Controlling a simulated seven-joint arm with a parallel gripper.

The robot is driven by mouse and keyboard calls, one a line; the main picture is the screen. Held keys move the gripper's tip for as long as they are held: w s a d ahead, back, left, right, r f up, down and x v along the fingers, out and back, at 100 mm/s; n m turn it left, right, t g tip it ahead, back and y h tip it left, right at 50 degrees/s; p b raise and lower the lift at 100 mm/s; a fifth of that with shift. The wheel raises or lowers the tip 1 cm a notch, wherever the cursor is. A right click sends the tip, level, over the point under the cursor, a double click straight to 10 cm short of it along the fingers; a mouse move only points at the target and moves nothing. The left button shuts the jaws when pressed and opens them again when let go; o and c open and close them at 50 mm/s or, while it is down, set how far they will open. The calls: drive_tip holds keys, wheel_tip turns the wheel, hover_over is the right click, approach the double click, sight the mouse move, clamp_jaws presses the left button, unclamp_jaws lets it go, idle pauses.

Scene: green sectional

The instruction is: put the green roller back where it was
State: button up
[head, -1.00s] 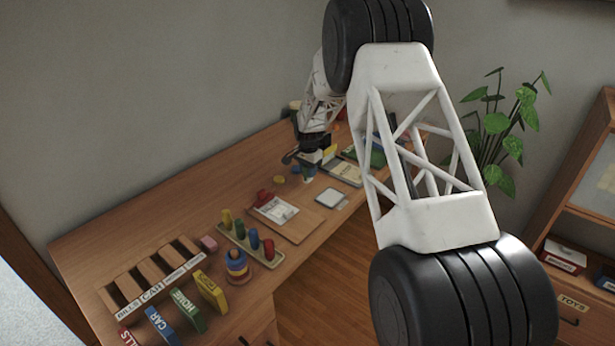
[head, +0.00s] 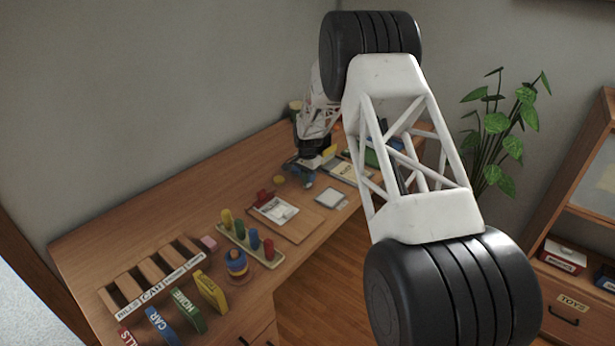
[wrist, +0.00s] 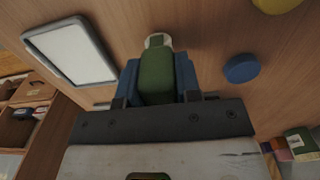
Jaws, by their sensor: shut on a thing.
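The green roller (wrist: 157,75), a dark green cylinder with a pale end cap, is between the two blue fingers of my gripper (wrist: 157,78) in the wrist view. The gripper is shut on it, and the pale end sticks out past the fingertips. The wood desk surface lies beyond it; I cannot tell whether the roller touches it. In the head view my gripper (head: 305,179) is over the far part of the desk (head: 190,222), just left of a white-faced, grey-framed pad (head: 331,198). The roller cannot be made out there.
A blue disc (wrist: 242,68) and a yellow disc (wrist: 277,4) lie near the gripper. Nearer on the desk are a peg stand (head: 262,255), a stacked ring toy (head: 237,265), a clipboard (head: 300,222) and a slotted rack (head: 127,300). The desk's left rear is clear.

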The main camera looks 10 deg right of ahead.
drive_tip(key=shift+f, duration=0.15)
drive_tip(key=o, duration=0.9)
wheel_tip(320, 180, up, 12)
drive_tip(key=shift+f, duration=0.1)
drive_tip(key=shift+r, duration=0.2)
idle(0.4)
idle(0.6)
